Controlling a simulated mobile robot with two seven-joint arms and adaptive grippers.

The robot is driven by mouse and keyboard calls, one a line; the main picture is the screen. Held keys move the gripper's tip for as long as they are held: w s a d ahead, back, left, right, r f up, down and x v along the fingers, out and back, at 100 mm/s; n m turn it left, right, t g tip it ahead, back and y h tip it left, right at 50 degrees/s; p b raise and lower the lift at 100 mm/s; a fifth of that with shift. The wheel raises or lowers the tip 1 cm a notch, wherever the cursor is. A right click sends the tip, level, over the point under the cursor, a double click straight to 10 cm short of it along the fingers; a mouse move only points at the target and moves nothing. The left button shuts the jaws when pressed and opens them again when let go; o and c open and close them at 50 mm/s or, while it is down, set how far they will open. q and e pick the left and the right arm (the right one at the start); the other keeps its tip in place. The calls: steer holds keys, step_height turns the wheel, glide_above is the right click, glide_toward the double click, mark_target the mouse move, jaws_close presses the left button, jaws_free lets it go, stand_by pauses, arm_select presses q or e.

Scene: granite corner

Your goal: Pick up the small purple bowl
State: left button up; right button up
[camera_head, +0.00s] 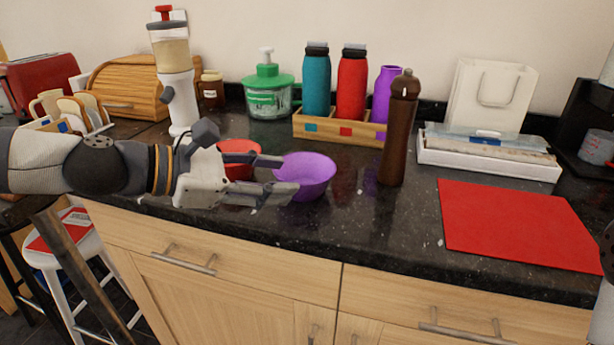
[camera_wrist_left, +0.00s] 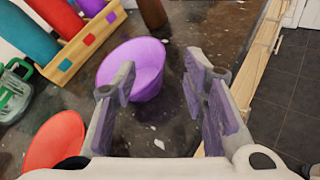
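The small purple bowl (camera_head: 307,175) sits on the dark granite counter, near its front edge. It also shows in the left wrist view (camera_wrist_left: 146,62), ahead of the fingers and partly behind the left finger. My left gripper (camera_head: 283,176) reaches in from the left and is open, with its fingertips close beside the bowl's left side. In the left wrist view the two fingers (camera_wrist_left: 163,95) stand apart with bare counter between them. Whether a fingertip touches the bowl cannot be told. My right gripper is not clearly in view; only a bit of arm shows at the right edge.
A red bowl (camera_head: 239,157) stands just behind my left gripper. A brown pepper mill (camera_head: 398,130) stands right of the purple bowl. A wooden box (camera_head: 340,130) with bottles is behind. A red mat (camera_head: 515,223) lies at right.

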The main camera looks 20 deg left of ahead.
mark_target(320, 188)
arm_select(q)
steer(key=b+x, duration=0.1)
steer(key=x, duration=0.2)
steer(key=b+x, duration=0.1)
steer(key=x, duration=0.6)
steer(key=shift+w+a+f+b, duration=0.15)
steer(key=shift+a+f+b, duration=0.2)
steer(key=shift+b, duration=0.05)
steer(key=shift+r, duration=0.25)
jaws_close()
arm_select(e)
steer(key=shift+g, duration=0.8)
steer(key=s+f, duration=0.3)
steer(key=shift+s+f, duration=0.25)
steer(key=shift+f, duration=0.1)
